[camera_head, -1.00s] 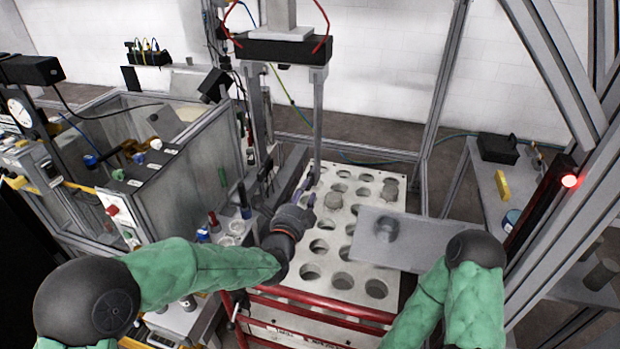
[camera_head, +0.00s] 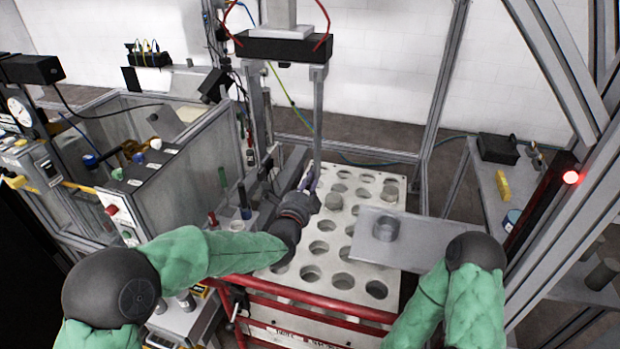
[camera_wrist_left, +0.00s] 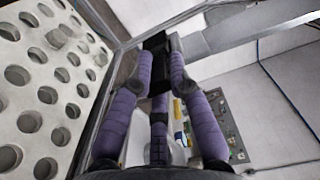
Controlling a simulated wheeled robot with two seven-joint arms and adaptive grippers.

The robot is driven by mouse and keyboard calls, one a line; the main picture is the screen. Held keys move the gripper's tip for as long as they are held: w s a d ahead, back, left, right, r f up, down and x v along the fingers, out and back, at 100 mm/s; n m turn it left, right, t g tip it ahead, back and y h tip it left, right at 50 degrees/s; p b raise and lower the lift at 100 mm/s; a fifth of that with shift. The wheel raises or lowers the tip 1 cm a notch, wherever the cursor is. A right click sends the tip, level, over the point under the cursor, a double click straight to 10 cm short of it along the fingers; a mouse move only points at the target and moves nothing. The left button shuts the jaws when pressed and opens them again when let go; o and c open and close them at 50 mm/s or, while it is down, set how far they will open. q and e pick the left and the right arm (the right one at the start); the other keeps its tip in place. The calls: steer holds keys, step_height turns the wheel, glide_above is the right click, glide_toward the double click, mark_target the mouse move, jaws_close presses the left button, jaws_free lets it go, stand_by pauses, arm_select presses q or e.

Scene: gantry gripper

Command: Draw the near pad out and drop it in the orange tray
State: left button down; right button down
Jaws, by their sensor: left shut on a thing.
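My left gripper (camera_head: 312,182) is at the lower end of the hanging gantry gripper's near finger (camera_head: 318,120), above the white holed block. In the left wrist view its purple fingers (camera_wrist_left: 162,68) are closed around a dark piece, which looks like the near pad (camera_wrist_left: 159,76). The fingers hide part of the pad, and I cannot tell whether it is still seated in the gantry finger. I cannot pick out an orange tray in these views.
The white holed block (camera_head: 300,277) stands below with a few grey cylinders in or on it. A red rail (camera_head: 310,301) runs along its front. A framed enclosure (camera_head: 185,180) stands at left.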

arm_select(q)
steer(key=shift+s+f, duration=0.15)
steer(key=shift+f+v, duration=0.15)
steer(key=shift+v, duration=0.8)
steer(key=shift+f+v, duration=0.15)
steer(key=shift+v, duration=0.8)
steer(key=shift+s+a+r, duration=0.25)
steer(key=shift+s+a, duration=0.05)
steer(key=shift+s, duration=0.4)
steer(key=shift+b+v, duration=0.3)
steer(key=shift+v, duration=0.55)
steer(key=shift+r, duration=0.1)
glide_toward(307, 187)
steer(key=shift+v, duration=2.2)
steer(key=shift+r, duration=0.15)
